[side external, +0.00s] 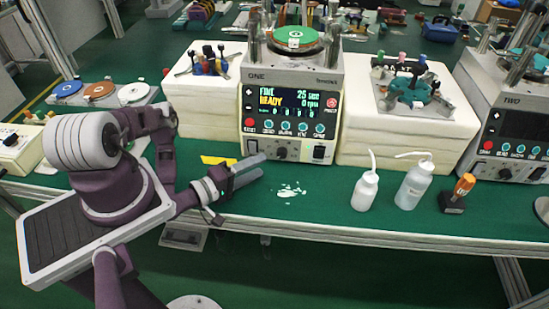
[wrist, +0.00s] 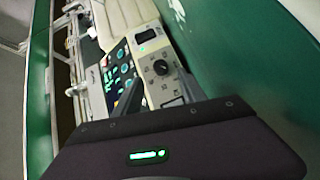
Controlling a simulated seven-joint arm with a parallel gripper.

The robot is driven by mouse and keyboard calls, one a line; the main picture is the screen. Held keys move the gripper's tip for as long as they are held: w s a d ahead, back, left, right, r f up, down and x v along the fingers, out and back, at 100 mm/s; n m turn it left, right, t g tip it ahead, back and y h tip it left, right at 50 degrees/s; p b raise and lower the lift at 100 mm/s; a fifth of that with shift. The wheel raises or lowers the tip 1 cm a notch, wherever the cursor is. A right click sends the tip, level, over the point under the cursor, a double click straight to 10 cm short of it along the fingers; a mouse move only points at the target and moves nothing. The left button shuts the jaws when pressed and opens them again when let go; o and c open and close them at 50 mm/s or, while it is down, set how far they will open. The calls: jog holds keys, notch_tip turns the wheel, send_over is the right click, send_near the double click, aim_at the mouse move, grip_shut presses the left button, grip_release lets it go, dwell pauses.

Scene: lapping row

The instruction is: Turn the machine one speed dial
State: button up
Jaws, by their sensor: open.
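Machine ONE (side external: 290,110) stands on the green bench, its lit display reading FINE, 25 sec, READY and 0 rpm. Its speed dial appears to be the black round knob (side external: 281,153) on the lower front panel. The same knob (wrist: 160,67) shows in the wrist view, ahead of the fingers, with a pale mark on it. My gripper (side external: 262,165) is open and empty, in front of the machine and left of and below the knob in the side view. In the wrist view my fingers (wrist: 160,88) lie apart, with the knob beyond them and not touched.
A white block (side external: 207,120) with a fixture stands left of the machine, another (side external: 400,140) right. Two white bottles (side external: 366,185) (side external: 414,185) and an orange-handled tool (side external: 460,190) stand near the front. A yellow piece (side external: 215,160) lies behind my gripper. Machine TWO (side external: 505,130) is far right.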

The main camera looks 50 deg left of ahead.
aim_at(281, 155)
jog(key=w, duration=0.6)
jog(key=shift+w+f, duration=0.35)
jog(key=shift+w, duration=0.05)
grip_shut()
